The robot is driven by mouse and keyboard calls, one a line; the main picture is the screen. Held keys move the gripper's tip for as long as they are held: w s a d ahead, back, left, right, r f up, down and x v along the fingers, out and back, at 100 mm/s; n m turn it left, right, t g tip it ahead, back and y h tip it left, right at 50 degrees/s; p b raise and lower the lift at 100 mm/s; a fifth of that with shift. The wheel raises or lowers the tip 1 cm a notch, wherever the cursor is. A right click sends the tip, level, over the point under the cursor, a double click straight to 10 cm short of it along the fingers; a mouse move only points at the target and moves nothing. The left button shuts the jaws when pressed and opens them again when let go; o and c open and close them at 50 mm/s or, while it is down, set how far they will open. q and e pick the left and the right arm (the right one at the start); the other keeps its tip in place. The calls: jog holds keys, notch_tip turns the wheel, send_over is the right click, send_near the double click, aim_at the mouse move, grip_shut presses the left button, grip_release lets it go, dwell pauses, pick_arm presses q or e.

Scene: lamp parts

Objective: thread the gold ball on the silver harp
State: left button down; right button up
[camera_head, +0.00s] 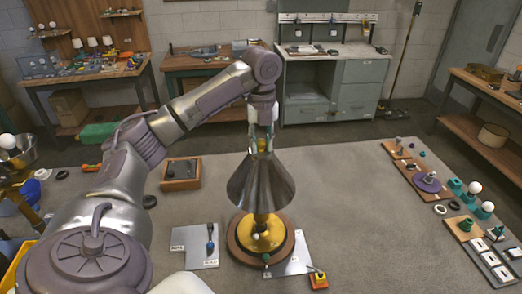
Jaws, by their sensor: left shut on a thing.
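My left gripper (262,143) points straight down over the top of the lamp, with its fingers shut around a small gold piece, the gold ball (263,147), which is mostly hidden between the fingertips. It is right at the top opening of the grey cone-shaped shade (261,188). The silver harp is hidden by the shade and fingers, so I cannot tell whether the ball touches it. The lamp stands upright on a gold disc (268,241) over a round wooden base (237,249). My right gripper is not in view.
A grey plate with a screwdriver (210,243) lies left of the lamp. A wooden tray (180,183) is behind it. Boards with bulbs and sockets (465,228) line the right edge. The table between is clear.

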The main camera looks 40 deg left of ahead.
aim_at(261, 140)
pick_arm(q)
jog(key=c, duration=0.8)
grip_release()
jog(key=shift+f+m, duration=0.2)
jog(key=shift+m, duration=0.1)
jog(key=shift+w+r, duration=0.1)
jog(key=shift+r, duration=0.45)
notch_tip(261, 140, up, 11)
jog(key=shift+f, duration=0.1)
